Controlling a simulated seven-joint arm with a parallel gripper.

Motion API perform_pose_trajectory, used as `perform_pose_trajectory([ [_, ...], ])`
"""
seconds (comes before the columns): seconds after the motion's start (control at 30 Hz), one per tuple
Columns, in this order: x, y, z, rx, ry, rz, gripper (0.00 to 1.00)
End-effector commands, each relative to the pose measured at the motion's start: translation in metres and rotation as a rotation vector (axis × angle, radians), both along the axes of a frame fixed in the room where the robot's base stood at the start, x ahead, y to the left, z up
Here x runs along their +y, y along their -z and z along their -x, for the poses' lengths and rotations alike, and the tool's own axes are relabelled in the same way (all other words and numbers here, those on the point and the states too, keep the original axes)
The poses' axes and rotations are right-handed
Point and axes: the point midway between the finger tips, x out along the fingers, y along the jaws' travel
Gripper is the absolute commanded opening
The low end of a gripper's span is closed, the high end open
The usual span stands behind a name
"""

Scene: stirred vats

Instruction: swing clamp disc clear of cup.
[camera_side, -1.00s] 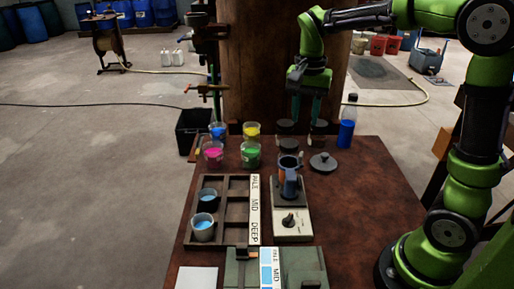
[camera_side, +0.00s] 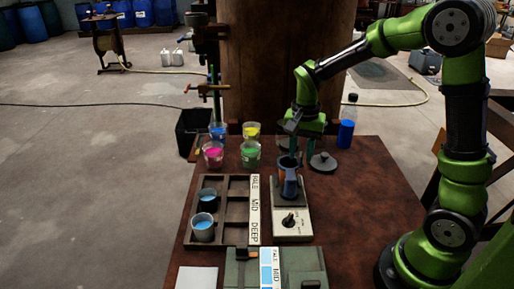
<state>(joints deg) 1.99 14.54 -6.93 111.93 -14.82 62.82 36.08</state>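A blue-grey cup (camera_side: 289,182) stands upright on the dark top plate of a pale stirrer unit (camera_side: 291,224). A dark grey disc with a small knob on top (camera_side: 322,164) lies to the right of the cup, apart from it in the picture. I cannot tell whether this is the clamp disc. My gripper (camera_side: 298,152) points down just behind the cup, left of the disc. Its fingertips are small and dark, so I cannot tell whether they are apart or touch anything. Dark round pieces behind the cup are mostly hidden by the gripper.
Beakers of blue, yellow, pink (camera_side: 213,155) and green (camera_side: 250,154) liquid stand back left. A blue bottle (camera_side: 346,128) stands behind the disc. A dark rack (camera_side: 237,206) with two pale blue cups lies left of the stirrer.

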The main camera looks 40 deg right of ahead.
Motion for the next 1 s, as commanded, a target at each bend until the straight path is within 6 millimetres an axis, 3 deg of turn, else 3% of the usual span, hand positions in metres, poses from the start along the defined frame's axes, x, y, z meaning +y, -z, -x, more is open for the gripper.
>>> perform_pose_trajectory([
  [0.03,0.0000,-0.0002,0.0000,0.000,0.000,0.000,0.27],
  [0.2,0.0001,-0.0004,0.0000,0.000,-0.001,0.000,0.00],
  [1.0,0.0000,-0.0010,-0.0002,-0.001,0.000,0.000,0.00],
])
